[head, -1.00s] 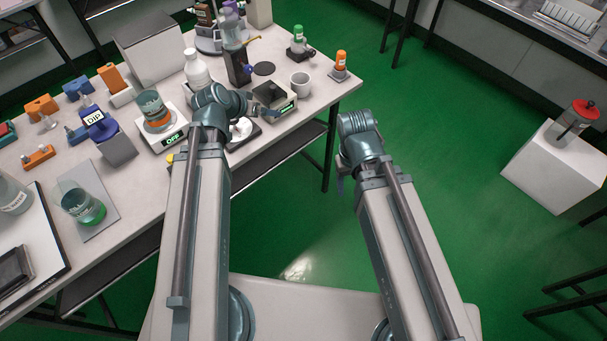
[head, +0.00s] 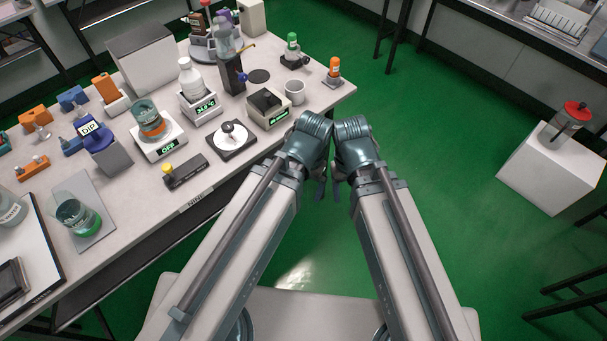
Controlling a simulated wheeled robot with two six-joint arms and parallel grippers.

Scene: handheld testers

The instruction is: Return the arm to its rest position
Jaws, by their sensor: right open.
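My left arm reaches up from the lower left and ends just off the table's front edge. Its gripper (head: 320,190) points down and shows only edge-on, so its jaws cannot be read. My right gripper (head: 336,189) hangs down close beside it over the green floor. It is open, and I see nothing in it. The two wrists are side by side, almost touching in the picture.
The white table (head: 215,180) at the left holds a beaker on a scale marked OFF (head: 160,143), a round-plate device (head: 232,140), a black-topped tester (head: 268,107) and a white mug (head: 294,92). The floor between is clear.

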